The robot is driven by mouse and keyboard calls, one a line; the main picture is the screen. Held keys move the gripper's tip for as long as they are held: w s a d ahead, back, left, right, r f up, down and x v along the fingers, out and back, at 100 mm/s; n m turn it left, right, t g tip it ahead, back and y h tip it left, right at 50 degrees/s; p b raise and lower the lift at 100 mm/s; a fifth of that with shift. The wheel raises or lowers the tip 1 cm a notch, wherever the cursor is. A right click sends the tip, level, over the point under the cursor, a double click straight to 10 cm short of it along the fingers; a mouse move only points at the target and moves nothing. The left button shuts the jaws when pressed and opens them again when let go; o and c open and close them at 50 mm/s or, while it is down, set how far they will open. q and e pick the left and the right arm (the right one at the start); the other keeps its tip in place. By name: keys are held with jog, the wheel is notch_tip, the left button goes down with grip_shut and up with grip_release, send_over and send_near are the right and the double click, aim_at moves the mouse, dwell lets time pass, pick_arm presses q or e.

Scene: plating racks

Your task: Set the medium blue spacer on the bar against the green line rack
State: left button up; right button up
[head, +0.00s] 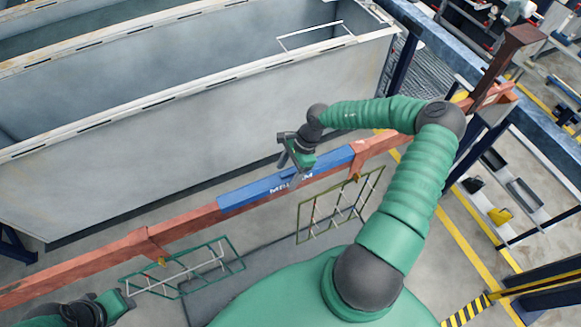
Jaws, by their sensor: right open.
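The medium blue spacer (245,193), with partly covered white lettering, lies along the reddish-brown bar (195,219). Its right end is close to the hanger of an olive rack (341,205); I cannot tell whether they touch. The green line rack (183,268) hangs from a hanger further left, with bare bar between it and the spacer's left end. My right gripper (296,166) is open at the spacer's middle, partly covering it; contact is unclear. My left gripper (118,304) is at the lower left, near the green rack's left end; its jaws are unclear.
A rusty upright post (497,68) rises near the bar's right end. Yellow floor lines and shelving with bins (500,216) are at right.

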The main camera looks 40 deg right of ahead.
jog(key=shift+d+r, duration=0.2)
jog(key=shift+r, duration=0.15)
jog(key=b+v, duration=0.4)
jog(key=v, duration=1.2)
jog(key=w+f+n+h, duration=0.2)
jog(key=w+f+h, duration=0.3)
jog(key=h, duration=0.1)
jog(key=w+a+n+t+h, duration=0.35)
jog(key=w+n, duration=0.25)
jog(key=w, duration=0.2)
jog(key=s+a+r+n+t+y, duration=0.2)
jog(key=a+n+y, duration=0.5)
jog(key=a, duration=1)
jog(key=s+a+n+g+h, duration=0.3)
jog(key=s+n, duration=0.4)
jog(key=s, duration=1)
notch_tip(320, 180, down, 23)
jog(key=d+g+y+b, duration=0.1)
jog(key=b, duration=2.1)
